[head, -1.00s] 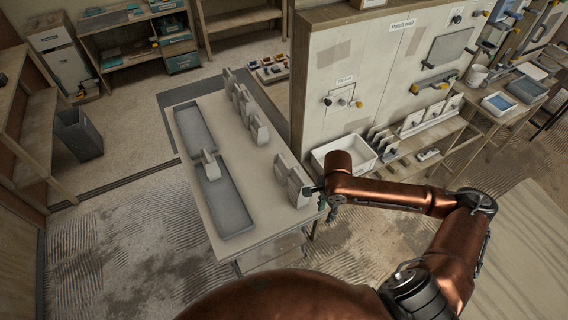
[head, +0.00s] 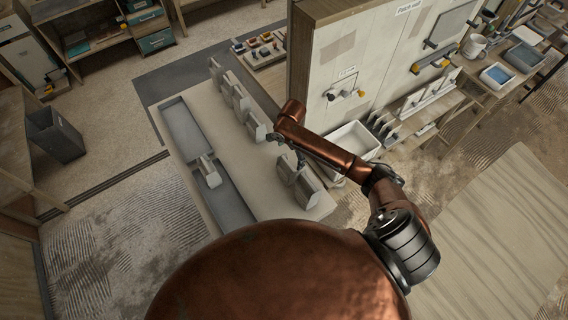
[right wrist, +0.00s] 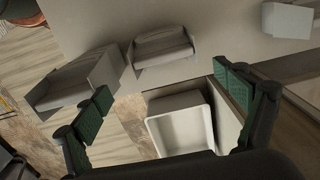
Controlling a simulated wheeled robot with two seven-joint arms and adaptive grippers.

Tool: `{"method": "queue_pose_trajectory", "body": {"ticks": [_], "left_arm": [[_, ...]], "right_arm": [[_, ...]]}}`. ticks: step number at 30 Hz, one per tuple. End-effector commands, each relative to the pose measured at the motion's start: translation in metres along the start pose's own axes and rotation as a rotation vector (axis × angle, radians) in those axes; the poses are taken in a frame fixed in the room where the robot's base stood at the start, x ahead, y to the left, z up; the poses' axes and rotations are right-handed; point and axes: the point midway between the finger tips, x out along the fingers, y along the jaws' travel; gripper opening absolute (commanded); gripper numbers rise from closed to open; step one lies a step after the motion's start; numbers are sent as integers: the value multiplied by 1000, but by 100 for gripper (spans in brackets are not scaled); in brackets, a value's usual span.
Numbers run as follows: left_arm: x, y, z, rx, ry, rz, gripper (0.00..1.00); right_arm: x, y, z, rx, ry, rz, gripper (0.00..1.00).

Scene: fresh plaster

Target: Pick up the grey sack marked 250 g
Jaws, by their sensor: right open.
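Several grey sacks stand on the bench; no 250 g marking is readable, so I cannot tell which sack bears it. Two stand at the bench's right edge, one (head: 286,169) just behind the other (head: 308,188). Two large sacks also show in the right wrist view, one in the middle (right wrist: 162,47) and one at left (right wrist: 75,82). My left gripper is out of view.
More sacks (head: 240,102) stand in a row farther back on the bench (head: 262,190). A single sack (head: 209,171) stands at the grey trays (head: 183,130). A white tub (head: 352,141) sits right of the bench, below the patch wall (head: 350,60). The bench middle is bare.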

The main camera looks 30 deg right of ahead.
Motion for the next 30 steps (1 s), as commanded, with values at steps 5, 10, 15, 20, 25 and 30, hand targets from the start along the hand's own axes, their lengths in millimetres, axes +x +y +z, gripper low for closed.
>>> {"method": "queue_pose_trajectory", "body": {"ticks": [5, 10, 15, 20, 25, 30], "left_arm": [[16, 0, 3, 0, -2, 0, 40], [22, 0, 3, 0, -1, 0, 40], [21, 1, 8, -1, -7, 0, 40], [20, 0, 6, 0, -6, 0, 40], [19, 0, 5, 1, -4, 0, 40], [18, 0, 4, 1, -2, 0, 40]], "right_arm": [[24, 0, 2, -1, -1, 12, 96], [31, 0, 3, -2, -1, 15, 96], [48, 0, 3, -2, 0, 18, 96], [75, 1, 2, -2, 1, 18, 96], [95, 1, 3, -3, 0, 16, 96], [106, 2, 3, -2, 0, 17, 96]]}}
